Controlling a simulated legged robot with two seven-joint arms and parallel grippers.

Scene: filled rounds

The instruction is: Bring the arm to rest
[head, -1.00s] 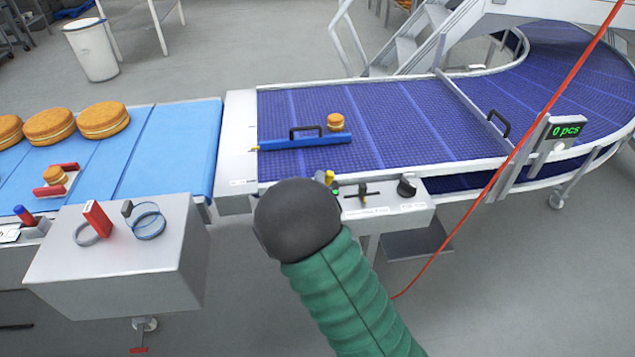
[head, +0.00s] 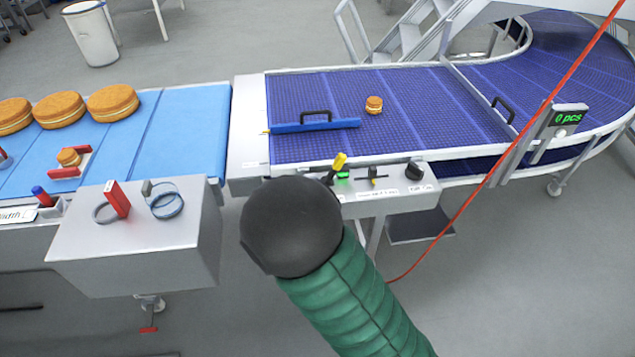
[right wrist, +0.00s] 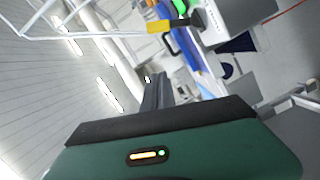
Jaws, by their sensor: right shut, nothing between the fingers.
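My right arm, green and ribbed with a black rounded end, comes in from the bottom right of the head view. It hides its own gripper there. In the right wrist view the dark grey fingers of my right gripper (right wrist: 157,90) are shut and empty. They are apart from the yellow-tipped lever (head: 339,161) of the control box (head: 400,203), which also shows in the wrist view as a yellow handle (right wrist: 167,25) beside a lit green button (right wrist: 181,6). My left gripper is not in view.
A small filled round (head: 373,104) sits on the purple belt (head: 430,105), right of the blue bar (head: 312,126). The display (head: 569,117) reads 0 pcs. Larger rounds (head: 113,102) lie on the light blue belt (head: 185,135). A grey box (head: 135,245) stands front left. A red cord (head: 470,205) crosses the right.

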